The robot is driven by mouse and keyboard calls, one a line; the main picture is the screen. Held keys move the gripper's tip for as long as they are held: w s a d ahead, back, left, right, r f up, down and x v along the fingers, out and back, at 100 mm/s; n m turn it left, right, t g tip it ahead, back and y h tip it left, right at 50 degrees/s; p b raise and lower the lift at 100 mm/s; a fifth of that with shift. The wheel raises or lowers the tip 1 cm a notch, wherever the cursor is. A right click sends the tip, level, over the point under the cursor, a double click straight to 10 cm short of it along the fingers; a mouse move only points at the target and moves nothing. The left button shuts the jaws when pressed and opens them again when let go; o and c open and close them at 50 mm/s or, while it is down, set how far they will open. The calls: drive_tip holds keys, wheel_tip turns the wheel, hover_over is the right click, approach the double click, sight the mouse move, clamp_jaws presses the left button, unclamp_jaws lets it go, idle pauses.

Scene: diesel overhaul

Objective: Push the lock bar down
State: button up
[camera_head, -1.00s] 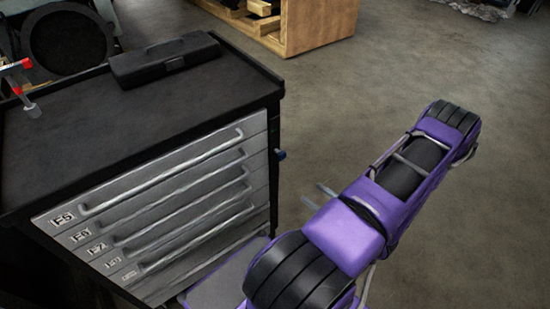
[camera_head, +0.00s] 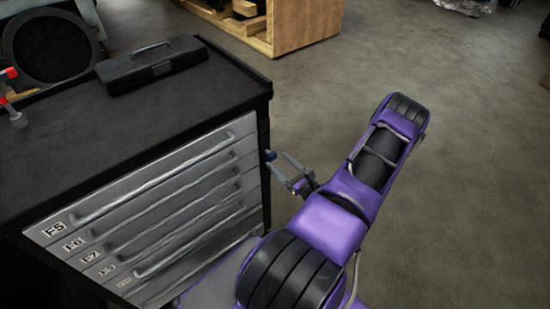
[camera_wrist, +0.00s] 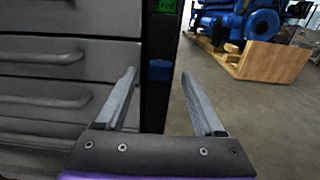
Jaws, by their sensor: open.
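The lock bar is a dark upright strip (camera_wrist: 157,110) at the front corner of the drawer cabinet, with a small blue tab (camera_wrist: 160,70) on it. My gripper (camera_wrist: 158,74) is open and empty. It points at the cabinet corner, and in the wrist view the blue tab appears between the fingertips. I cannot tell whether the fingers touch it. In the head view my gripper (camera_head: 277,160) is close to the tab, right of the cabinet.
The grey drawers (camera_head: 150,205) with long handles are shut. A black toolbox (camera_head: 155,65) lies on the cabinet top. A wooden crate (camera_head: 305,25) stands behind, and a blue engine (camera_wrist: 240,20) shows in the wrist view. The floor to the right is clear.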

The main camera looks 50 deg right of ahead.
drive_tip(key=shift+w+d, duration=0.2)
drive_tip(key=shift+w, duration=1.2)
drive_tip(key=shift+c, duration=0.3)
clamp_jaws()
drive_tip(key=shift+f, duration=0.1)
